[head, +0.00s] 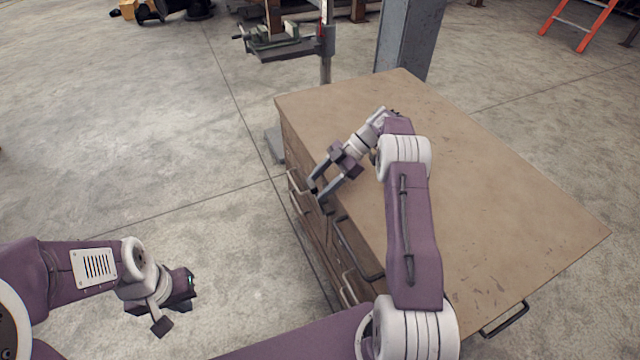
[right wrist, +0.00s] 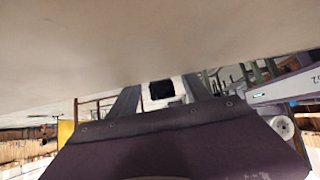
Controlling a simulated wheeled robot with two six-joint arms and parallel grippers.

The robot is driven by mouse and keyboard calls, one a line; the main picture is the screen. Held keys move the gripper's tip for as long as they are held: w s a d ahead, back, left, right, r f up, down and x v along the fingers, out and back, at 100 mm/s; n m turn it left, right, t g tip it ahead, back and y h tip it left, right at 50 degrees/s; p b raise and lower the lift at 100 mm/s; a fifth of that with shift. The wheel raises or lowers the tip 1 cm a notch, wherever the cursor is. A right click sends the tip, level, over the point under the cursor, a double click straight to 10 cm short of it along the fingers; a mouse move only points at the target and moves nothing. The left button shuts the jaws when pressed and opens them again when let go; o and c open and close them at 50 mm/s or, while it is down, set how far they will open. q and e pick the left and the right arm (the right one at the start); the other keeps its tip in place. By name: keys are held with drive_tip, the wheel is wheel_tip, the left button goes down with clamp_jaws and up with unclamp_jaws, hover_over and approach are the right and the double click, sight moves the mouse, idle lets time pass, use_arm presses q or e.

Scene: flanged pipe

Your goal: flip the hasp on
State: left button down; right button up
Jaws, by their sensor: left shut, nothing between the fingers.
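The hasp cannot be made out clearly in either view. A wooden cabinet (head: 480,190) with a brown top has drawers and dark handles on its left-facing side. My right gripper (head: 318,193) reaches over the top to that side's upper edge, its two fingers apart and pointing down-left. The fingers partly hide the edge there. In the right wrist view the fingers stand apart, with a small dark block (right wrist: 162,90) seen between them; I cannot tell what it is. My left gripper (head: 162,326) is shut and empty above the floor, left of the cabinet.
Dark bar handles (head: 358,250) stick out from the cabinet's left side, and another (head: 504,319) from its near side. A grey post (head: 408,40) stands behind the cabinet, with a vise (head: 275,35) to its left. The floor left of the cabinet is clear.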

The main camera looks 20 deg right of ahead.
drive_tip(key=shift+a+r, duration=0.1)
drive_tip(key=shift+r, duration=0.15)
drive_tip(key=v, duration=0.5)
drive_tip(key=shift+w+p, duration=0.1)
drive_tip(key=shift+p, duration=0.3)
drive_tip(key=shift+w+d+r+p, duration=0.1)
drive_tip(key=shift+d+r+p, duration=0.3)
drive_tip(key=shift+d, duration=0.2)
drive_tip(key=shift+d+r+p, duration=0.2)
drive_tip(key=shift+d+p, duration=0.15)
drive_tip(key=shift+d, duration=0.05)
